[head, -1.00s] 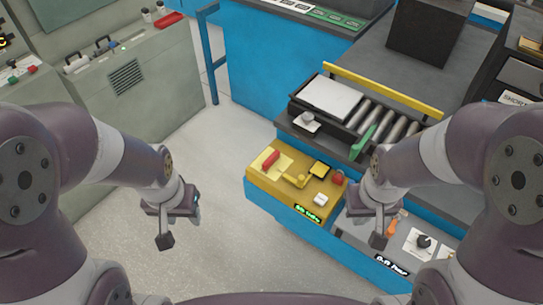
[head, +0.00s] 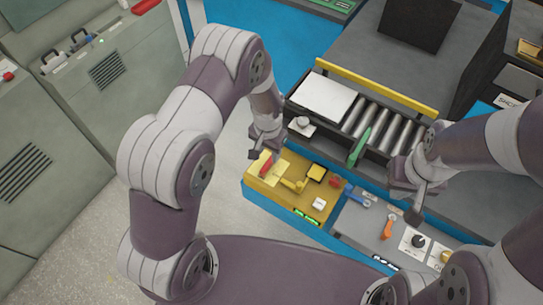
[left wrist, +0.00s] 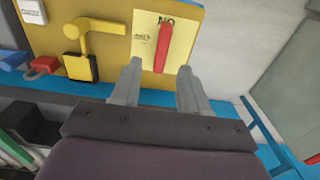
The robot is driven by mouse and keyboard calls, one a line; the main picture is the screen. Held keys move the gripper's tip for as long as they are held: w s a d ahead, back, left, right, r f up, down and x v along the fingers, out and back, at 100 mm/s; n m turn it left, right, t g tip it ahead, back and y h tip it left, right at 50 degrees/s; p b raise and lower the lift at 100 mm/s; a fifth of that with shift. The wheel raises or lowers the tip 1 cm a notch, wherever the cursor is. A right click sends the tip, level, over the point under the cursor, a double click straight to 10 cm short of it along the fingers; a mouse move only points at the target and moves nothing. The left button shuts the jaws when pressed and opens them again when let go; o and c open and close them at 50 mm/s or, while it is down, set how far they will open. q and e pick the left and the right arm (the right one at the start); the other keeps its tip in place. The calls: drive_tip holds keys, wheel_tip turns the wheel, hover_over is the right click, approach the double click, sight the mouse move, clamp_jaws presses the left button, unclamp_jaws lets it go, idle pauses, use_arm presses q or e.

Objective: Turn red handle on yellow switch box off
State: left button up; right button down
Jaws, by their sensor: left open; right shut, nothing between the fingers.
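The yellow switch box (head: 280,197) stands at the front edge of the blue bench. Its red handle (head: 267,166) lies on a pale plate at the box's left end. In the left wrist view the red handle (left wrist: 163,47) points up to a label whose letters look like "ON" upside down. My left gripper (head: 258,152) is over that end of the box. In the left wrist view its fingers (left wrist: 157,75) are open and empty, just short of the handle, which lies between their lines. My right gripper (head: 415,212) is shut and empty above the grey panel.
A grey panel with a black knob (head: 418,241) is to the right. Rollers (head: 375,129) lie behind. Floor is clear at left.

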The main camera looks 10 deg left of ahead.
sight(269, 162)
use_arm(q)
drive_tip(key=f, duration=0.4)
drive_tip(key=w+f, duration=0.1)
drive_tip(key=f, duration=0.1)
drive_tip(key=shift+a+p, duration=0.1)
drive_tip(key=shift+p, duration=0.2)
drive_tip(key=shift+s+f, duration=0.3)
drive_tip(key=shift+f, duration=0.15)
drive_tip(key=shift+w, duration=0.1)
clamp_jaws()
